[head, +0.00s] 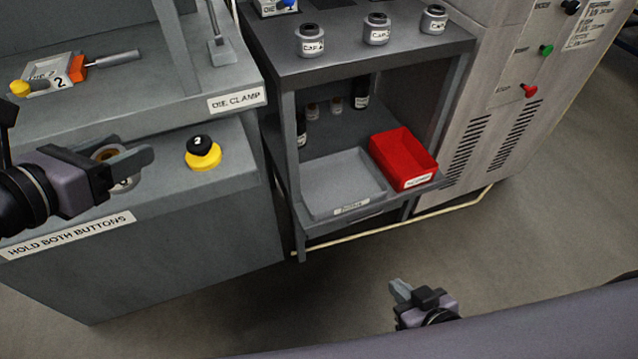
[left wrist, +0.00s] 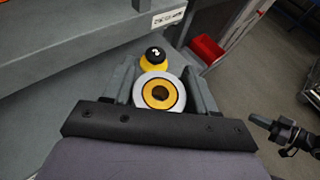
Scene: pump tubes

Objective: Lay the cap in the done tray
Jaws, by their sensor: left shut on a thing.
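The cap is a round off-white ring with an orange-yellow inside and a dark centre; it shows between the fingers in the left wrist view (left wrist: 160,93) and partly in the head view (head: 124,185). My left gripper (head: 135,165) is shut on it, above the front of the press bench at the left. A finger hides part of the cap in the head view. A shallow grey tray (head: 343,182) with an unreadable front label lies empty on the lower shelf, right of the gripper. My right gripper (head: 400,291) is low at the front, away from everything; its finger gap is unclear.
A red bin (head: 403,158) stands right of the grey tray. A black-and-yellow button (head: 203,153) sits on the bench between my left gripper and the shelf. Several labelled jars (head: 376,30) stand on the upper shelf, and small bottles (head: 361,92) stand behind the tray.

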